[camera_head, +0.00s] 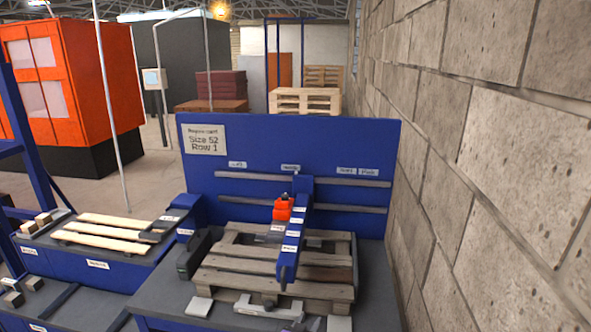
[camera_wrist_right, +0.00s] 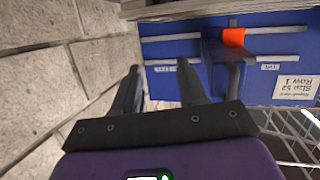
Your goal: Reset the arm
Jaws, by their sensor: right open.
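The blue gantry arm (camera_head: 291,240) with small white labels reaches from the rails on the blue back panel out over a wooden pallet (camera_head: 225,277). An orange-red block (camera_head: 283,207) sits beside the arm near its panel end. The wrist view is turned upside down; it shows the orange block (camera_wrist_right: 233,37) and the blue panel (camera_wrist_right: 200,83). My right gripper (camera_wrist_right: 160,68) is open there, with nothing between its two dark fingers. In the head view the right gripper is hard to make out at the bottom edge. My left gripper is not seen.
A stone block wall (camera_head: 480,150) stands close on the right. A sign reading Size 52 Row 1 (camera_head: 205,140) hangs on the panel. A blue bench with pale slats (camera_head: 105,234) stands at left. An orange cabinet (camera_head: 80,75) and stacked pallets (camera_head: 305,100) are behind.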

